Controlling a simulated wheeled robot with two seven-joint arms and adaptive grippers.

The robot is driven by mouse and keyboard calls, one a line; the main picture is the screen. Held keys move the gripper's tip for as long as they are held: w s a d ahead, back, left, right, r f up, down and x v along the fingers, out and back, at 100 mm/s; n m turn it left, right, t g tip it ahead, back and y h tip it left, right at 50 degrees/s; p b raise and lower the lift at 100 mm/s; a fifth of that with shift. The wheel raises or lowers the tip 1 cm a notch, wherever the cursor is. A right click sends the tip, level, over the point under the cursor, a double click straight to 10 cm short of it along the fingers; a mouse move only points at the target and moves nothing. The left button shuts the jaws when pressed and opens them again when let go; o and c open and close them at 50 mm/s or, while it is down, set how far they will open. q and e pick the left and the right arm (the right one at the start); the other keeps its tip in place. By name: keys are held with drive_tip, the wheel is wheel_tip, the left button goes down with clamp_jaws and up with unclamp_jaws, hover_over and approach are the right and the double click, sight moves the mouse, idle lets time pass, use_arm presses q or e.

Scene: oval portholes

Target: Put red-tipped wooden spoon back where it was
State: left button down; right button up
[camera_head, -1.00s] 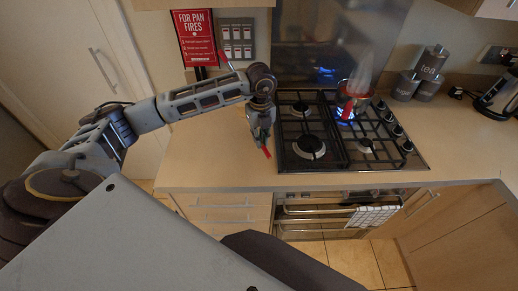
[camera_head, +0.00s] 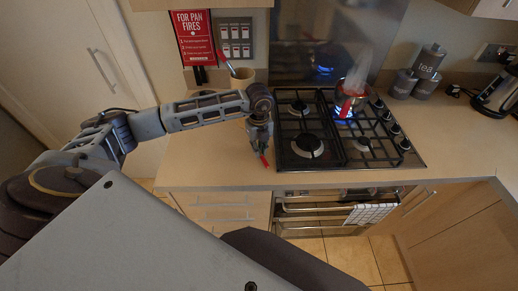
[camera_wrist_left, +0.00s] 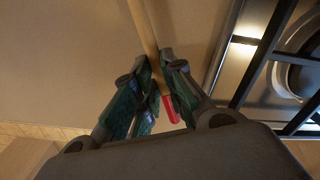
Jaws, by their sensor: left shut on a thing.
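My left gripper (camera_head: 260,148) is over the counter just left of the hob, pointing down. It is shut on the wooden spoon; the red tip (camera_head: 264,161) sticks out below the fingers. In the left wrist view the spoon's pale wooden shaft (camera_wrist_left: 148,32) runs up from between the fingers (camera_wrist_left: 154,75), and its red end (camera_wrist_left: 170,108) lies on the near side. The spoon's far end is out of frame there. I cannot tell whether the spoon touches the counter. My right gripper is not in view.
A tan utensil pot (camera_head: 242,78) with a red-ended utensil (camera_head: 224,57) stands behind my left arm. A steaming red-handled pan (camera_head: 351,94) sits over a lit burner on the hob (camera_head: 335,160). Canisters (camera_head: 427,63) and a kettle (camera_head: 499,92) stand right.

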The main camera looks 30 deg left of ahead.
use_arm(q)
drive_tip(key=shift+f, duration=0.4)
drive_tip(key=shift+f, duration=0.15)
drive_tip(key=c, duration=1.5)
unclamp_jaws()
drive_tip(key=shift+r, duration=0.2)
wheel_tip(320, 180, up, 12)
drive_tip(key=b, duration=0.2)
